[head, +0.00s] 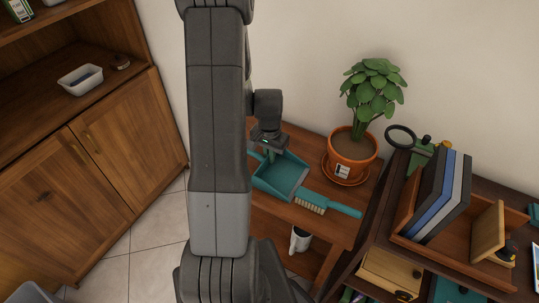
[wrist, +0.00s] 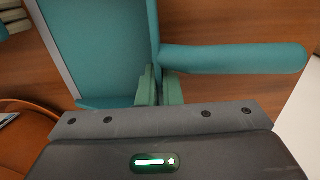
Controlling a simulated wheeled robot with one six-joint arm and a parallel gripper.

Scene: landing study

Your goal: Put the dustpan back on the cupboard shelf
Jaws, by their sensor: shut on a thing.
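The teal dustpan (head: 283,178) lies on the wooden side table (head: 335,226), below the potted plant. My gripper (head: 269,148) is above its back edge. In the wrist view my gripper's green fingers (wrist: 159,87) are shut on the dustpan's back wall, beside where its handle (wrist: 235,57) joins. The pan (wrist: 98,45) spreads to the left there. In the head view my arm hides part of the table to the left. The wooden cupboard (head: 112,140) stands at the left, with an open shelf (head: 35,112) above its doors.
A teal brush (head: 328,206) lies in front of the dustpan. The potted plant (head: 352,150) stands close behind on a saucer. A white tray (head: 80,80) and a small dark object (head: 121,63) sit on the cupboard shelf; its front part is clear. A white mug (head: 299,239) is lower down.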

